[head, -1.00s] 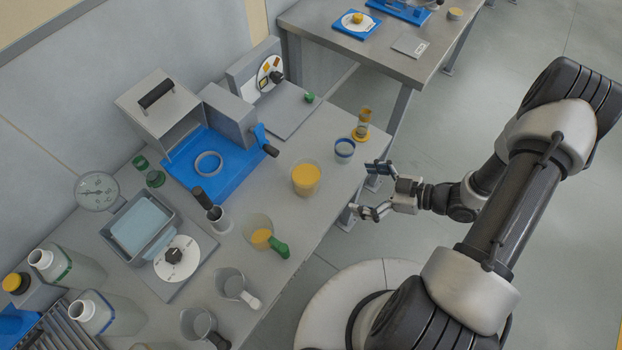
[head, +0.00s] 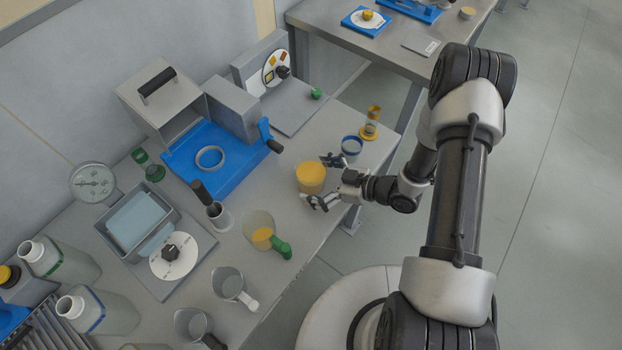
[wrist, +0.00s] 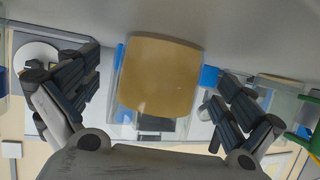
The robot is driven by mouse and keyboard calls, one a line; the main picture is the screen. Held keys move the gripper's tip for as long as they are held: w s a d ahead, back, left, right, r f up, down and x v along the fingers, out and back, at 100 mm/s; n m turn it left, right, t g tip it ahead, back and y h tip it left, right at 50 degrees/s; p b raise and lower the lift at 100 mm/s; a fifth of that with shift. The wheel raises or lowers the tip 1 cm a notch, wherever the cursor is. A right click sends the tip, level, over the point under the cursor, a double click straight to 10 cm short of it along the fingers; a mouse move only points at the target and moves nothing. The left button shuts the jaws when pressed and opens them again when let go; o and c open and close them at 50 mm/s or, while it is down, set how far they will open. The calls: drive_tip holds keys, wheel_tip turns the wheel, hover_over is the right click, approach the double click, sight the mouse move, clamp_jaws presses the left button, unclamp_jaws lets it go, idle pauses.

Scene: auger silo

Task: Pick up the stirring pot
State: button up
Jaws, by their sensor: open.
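The stirring pot appears to be the round clear pot with yellow contents (head: 310,178) near the table's front edge. In the wrist view the pot (wrist: 160,75) fills the middle, between the two fingers. My gripper (head: 317,181) is open and empty at the pot's right side, its fingers pointing left towards it. In the wrist view the open fingers (wrist: 157,85) stand on either side of the pot with gaps left and right. I cannot tell how far the fingertips reach along the pot's sides.
A clear beaker with a green handle (head: 259,231) stands to the lower left of the pot. A blue base with a crank (head: 205,160) lies behind.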

drive_tip(key=shift+x, duration=0.8)
drive_tip(key=shift+c, duration=0.2)
drive_tip(key=c, duration=1.4)
drive_tip(key=shift+c, duration=0.2)
drive_tip(key=shift+r, duration=0.25)
